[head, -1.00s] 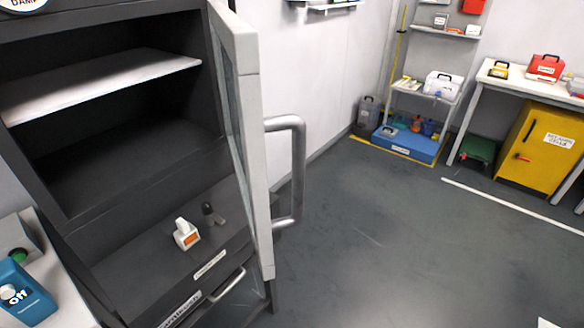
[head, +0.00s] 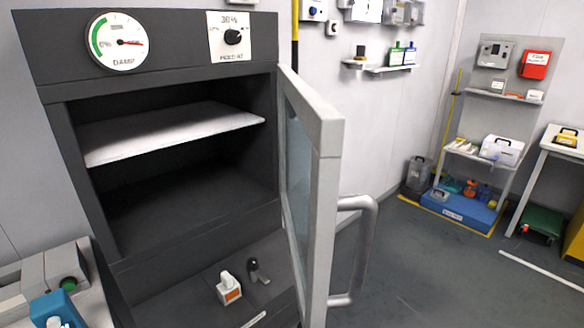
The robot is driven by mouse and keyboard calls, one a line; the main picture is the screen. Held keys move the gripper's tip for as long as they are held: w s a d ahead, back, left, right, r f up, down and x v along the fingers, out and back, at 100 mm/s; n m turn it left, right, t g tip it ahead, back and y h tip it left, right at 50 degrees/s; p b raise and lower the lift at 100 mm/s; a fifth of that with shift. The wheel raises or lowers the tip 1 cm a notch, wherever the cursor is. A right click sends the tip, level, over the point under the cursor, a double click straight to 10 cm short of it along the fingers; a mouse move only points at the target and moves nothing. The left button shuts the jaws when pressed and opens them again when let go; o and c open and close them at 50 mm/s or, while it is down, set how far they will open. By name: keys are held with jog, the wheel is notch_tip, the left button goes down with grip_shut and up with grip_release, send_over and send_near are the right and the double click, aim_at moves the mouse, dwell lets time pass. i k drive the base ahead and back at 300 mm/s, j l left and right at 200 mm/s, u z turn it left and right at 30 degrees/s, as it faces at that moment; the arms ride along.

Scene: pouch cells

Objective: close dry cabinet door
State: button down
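The dry cabinet (head: 35,40) is a dark grey cabinet at the left of the head view, with a round damp gauge (head: 117,42) and a dial panel (head: 230,38) on its top front. Its door (head: 325,140) is pale-framed with a glass pane, hinged on the right side, and stands wide open toward me. A grey bar handle (head: 366,245) is on the door's outer face. Inside, a white shelf (head: 170,132) shows, and it looks empty. My gripper is not in view.
A small white and orange item (head: 228,288) and a dark small object (head: 256,270) sit on the ledge below the opening. A bench with a blue container (head: 55,310) is at lower left. The floor (head: 440,280) right of the door is clear. Shelving (head: 480,150) stands at the back right.

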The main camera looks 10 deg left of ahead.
aim_at(305, 169)
jog(key=i+l+u, duration=0.4)
jog(key=l+u, duration=0.15)
jog(key=l, duration=0.15)
jog(key=i+l+u, duration=0.25)
jog(key=l, duration=0.15)
jog(key=l+u, duration=0.3)
jog(key=i+l+u, duration=0.1)
jog(key=l+u, duration=0.15)
jog(key=l, duration=0.3)
jog(key=l+u, duration=0.3)
jog(key=l, duration=0.15)
